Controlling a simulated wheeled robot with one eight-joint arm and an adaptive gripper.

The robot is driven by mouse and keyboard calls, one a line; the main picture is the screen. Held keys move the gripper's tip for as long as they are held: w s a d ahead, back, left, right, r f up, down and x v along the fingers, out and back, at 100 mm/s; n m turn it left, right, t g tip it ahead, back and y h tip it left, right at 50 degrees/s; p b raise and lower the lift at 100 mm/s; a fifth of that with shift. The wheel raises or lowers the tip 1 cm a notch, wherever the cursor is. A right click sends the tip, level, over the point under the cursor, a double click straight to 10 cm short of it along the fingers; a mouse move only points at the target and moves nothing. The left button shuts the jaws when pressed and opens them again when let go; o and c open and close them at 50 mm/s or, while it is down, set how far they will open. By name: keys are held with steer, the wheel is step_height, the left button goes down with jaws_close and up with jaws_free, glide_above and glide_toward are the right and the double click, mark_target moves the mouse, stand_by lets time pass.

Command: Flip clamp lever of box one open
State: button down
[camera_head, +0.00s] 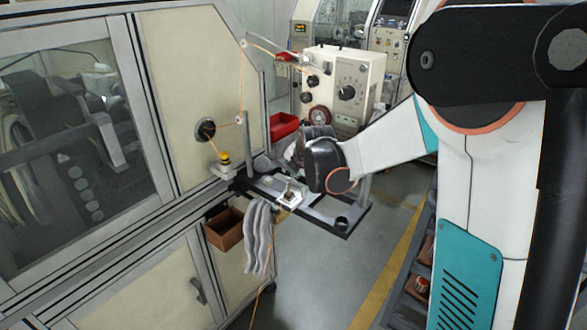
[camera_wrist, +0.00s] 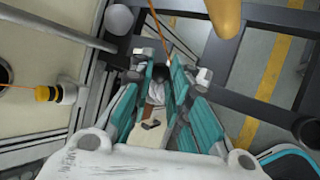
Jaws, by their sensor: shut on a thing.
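My gripper (camera_wrist: 161,76) has its teal-padded fingers close together around a small dark part (camera_wrist: 160,73) in the wrist view. I cannot tell whether that part is the clamp lever. A white piece (camera_wrist: 157,92) shows between the fingers. In the head view my dark wrist is above the front bench, beside a small light plate with a fixture (camera_head: 285,193). My fingertips are mostly hidden there. No box is labelled as box one. A beige box with black knobs (camera_head: 345,85) stands behind my wrist.
A large cream machine (camera_head: 175,110) with a window fills the left. A yellow-topped fitting (camera_head: 224,158) and an orange wire are close to my gripper. A brown bin (camera_head: 225,228) and grey hanging strips (camera_head: 259,235) are below. A red tray (camera_head: 284,126) stands behind.

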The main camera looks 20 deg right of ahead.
steer(key=c, duration=1.8)
jaws_free()
steer(key=shift+o, duration=0.2)
steer(key=v, duration=1.2)
steer(key=shift+s, duration=0.1)
